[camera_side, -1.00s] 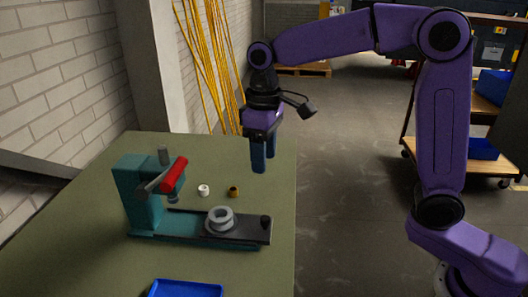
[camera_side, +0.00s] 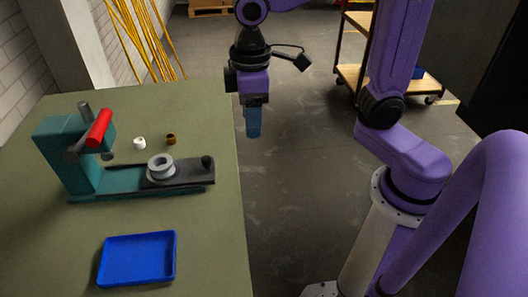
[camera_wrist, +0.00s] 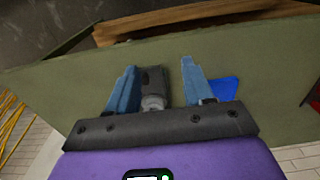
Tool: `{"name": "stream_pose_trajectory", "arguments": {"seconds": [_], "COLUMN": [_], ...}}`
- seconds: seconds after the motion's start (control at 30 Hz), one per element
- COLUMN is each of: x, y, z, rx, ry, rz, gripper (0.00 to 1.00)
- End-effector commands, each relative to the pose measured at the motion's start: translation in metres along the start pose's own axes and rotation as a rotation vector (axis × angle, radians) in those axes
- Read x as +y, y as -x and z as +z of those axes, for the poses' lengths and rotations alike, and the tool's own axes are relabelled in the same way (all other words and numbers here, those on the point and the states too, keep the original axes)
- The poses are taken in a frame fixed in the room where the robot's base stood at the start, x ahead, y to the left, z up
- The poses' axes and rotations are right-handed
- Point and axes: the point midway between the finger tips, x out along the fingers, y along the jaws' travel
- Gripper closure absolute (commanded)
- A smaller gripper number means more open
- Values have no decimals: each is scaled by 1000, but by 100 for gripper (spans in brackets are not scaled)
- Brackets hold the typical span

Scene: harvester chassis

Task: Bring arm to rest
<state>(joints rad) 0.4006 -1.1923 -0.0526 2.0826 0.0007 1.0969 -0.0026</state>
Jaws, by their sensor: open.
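My gripper (camera_side: 253,122) hangs pointing down from my purple arm, just right of the green table's (camera_side: 215,240) right edge in the side view. It is empty and apart from everything on the table. Its two blue fingers overlap in the side view. In the wrist view my gripper (camera_wrist: 158,82) shows its fingers spread wide with nothing held. Beyond the gap between them a dark part and a grey round part of the press show, partly hidden by the gripper body.
The teal press (camera_side: 80,160) with red handle (camera_side: 99,127) stands on the table, a grey ring (camera_side: 160,167) on its dark slide. A white piece (camera_side: 139,143) and a brown piece (camera_side: 171,139) lie behind. A blue tray (camera_side: 138,260) is in front. A wheeled cart (camera_side: 410,88) stands behind.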

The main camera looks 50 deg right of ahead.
Motion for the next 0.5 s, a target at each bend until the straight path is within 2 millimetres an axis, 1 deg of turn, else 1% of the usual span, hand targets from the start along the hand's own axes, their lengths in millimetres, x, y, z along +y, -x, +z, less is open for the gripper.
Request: {"name": "stream_pose_trajectory", "arguments": {"seconds": [0.03, 0.4, 0.5], "x": [-4, -33, -39], "y": [-3, -29, -36], "z": [14, 111, 134], "rx": [1, 10, 12], "ry": [25, 205, 245], "rz": [0, -5, -6], "gripper": [49, 49, 49]}}
